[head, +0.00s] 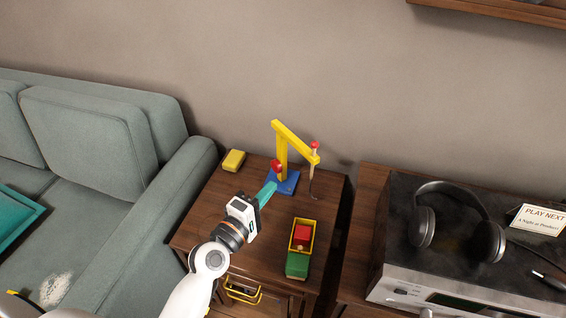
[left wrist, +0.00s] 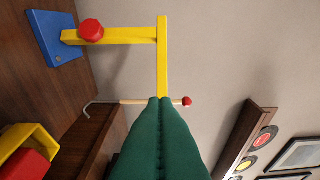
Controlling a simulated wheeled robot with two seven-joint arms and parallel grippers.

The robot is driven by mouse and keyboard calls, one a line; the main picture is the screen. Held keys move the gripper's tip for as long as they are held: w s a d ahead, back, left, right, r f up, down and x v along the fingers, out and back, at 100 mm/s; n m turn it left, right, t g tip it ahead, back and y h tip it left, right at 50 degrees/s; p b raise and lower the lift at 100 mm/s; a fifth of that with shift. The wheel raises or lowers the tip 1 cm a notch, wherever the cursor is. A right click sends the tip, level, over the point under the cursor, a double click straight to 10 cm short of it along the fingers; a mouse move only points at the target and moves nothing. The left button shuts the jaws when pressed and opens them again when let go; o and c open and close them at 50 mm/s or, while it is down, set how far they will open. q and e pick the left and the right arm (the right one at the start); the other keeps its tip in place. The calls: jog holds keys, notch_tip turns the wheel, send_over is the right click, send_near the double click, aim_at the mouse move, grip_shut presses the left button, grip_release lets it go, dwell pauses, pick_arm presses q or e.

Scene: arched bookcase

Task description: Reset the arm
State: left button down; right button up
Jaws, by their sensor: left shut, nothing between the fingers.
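My left arm (head: 195,285) reaches in from the bottom of the head view. My left gripper (head: 270,188) is over the small wooden table, its teal fingers pointing at the toy crane. In the left wrist view its green fingers (left wrist: 162,105) lie together, shut and empty. The toy crane (head: 284,150) stands upright on a blue base, with a yellow post and arm, a red knob and a hanging hook. In the left wrist view the crane's yellow arm (left wrist: 162,60) shows beyond the fingertips; I cannot tell whether they touch. My right gripper is not in view.
A yellow block (head: 233,160) lies at the table's back left. A toy truck (head: 297,262) with a red block in its yellow bed stands at the front right. A sofa (head: 100,150) is on the left. Headphones (head: 455,220) lie on the stereo cabinet at right.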

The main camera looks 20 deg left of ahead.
pick_arm(q)
jog(key=s+d+f+m+g, duration=0.2)
jog(key=s+f+m+g, duration=0.55)
jog(key=s+m, duration=0.35)
jog(key=s+a+f+m+g+y, duration=0.3)
jog(key=s+a+m+g+y, duration=0.3)
jog(key=s, duration=0.5)
notch_tip(320, 180, down, 21)
jog(key=g+h, duration=0.1)
jog(key=s+a+f, duration=0.1)
jog(key=s+f, duration=0.2)
jog(key=f, duration=0.3)
jog(key=s+a+f, duration=0.1)
jog(key=s+f, duration=0.3)
jog(key=f, duration=0.3)
jog(key=s+a+r+g+p, duration=0.1)
jog(key=s+r+p, duration=0.4)
jog(key=s+p, duration=0.6)
jog(key=shift+a+r+g+p, duration=0.15)
jog(key=shift+a+g+p, duration=0.2)
jog(key=shift+p, duration=0.85)
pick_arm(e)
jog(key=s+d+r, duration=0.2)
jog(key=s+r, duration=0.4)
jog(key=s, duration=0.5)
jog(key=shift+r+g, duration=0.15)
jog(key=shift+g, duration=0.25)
